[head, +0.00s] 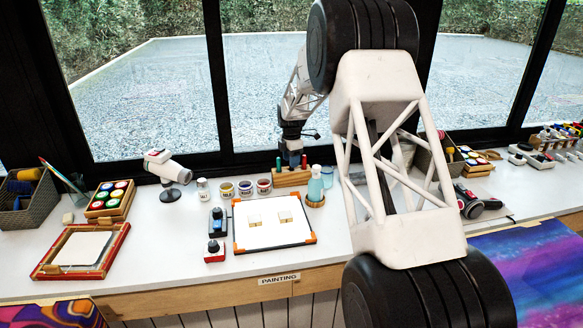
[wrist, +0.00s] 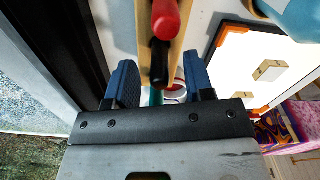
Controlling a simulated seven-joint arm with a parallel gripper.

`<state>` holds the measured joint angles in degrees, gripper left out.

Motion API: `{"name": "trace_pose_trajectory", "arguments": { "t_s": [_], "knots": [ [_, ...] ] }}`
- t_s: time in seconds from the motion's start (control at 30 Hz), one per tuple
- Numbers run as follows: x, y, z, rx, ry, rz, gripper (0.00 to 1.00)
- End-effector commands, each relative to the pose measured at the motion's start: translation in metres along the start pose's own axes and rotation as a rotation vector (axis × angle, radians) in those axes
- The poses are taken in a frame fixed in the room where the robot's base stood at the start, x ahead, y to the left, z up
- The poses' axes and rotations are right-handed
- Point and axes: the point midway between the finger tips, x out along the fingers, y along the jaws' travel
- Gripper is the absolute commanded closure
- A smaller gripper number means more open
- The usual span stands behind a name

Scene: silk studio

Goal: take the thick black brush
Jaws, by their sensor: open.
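My gripper (head: 292,157) is over the wooden holder (head: 292,179) at the back of the white worktop, near the window. In the wrist view my gripper (wrist: 159,85) is open, with its two blue fingers spread apart. A black handle (wrist: 160,62), likely the thick black brush, stands in the holder and shows in the gap between the fingers, near their tips. I cannot tell if either finger touches it. A red handle (wrist: 165,17) stands beyond it and a green one (wrist: 155,97) shows on the near side. In the head view my gripper hides the black handle.
A spray bottle (head: 316,186) stands just right of the holder, and paint jars (head: 245,187) stand to its left. A white board with orange corners (head: 262,235) lies in front. The window frame (head: 215,80) is close behind. Bare worktop (head: 160,240) lies at the left.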

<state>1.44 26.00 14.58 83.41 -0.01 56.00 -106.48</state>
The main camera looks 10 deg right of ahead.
Motion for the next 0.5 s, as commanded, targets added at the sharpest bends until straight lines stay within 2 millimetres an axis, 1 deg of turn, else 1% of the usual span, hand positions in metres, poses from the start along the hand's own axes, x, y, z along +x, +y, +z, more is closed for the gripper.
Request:
{"name": "trace_pose_trajectory", "arguments": {
  "t_s": [0.03, 0.1, 0.2, 0.5],
  "knots": [
    [0.006, 0.000, 0.000, 0.000, 0.000, -0.001, 0.52],
    [0.013, 0.000, 0.000, 0.001, -0.001, -0.001, 0.52],
    [0.018, 0.000, 0.000, 0.001, -0.001, -0.001, 0.52],
    [0.019, 0.000, 0.000, 0.001, -0.001, 0.000, 0.52]
  ]
}}
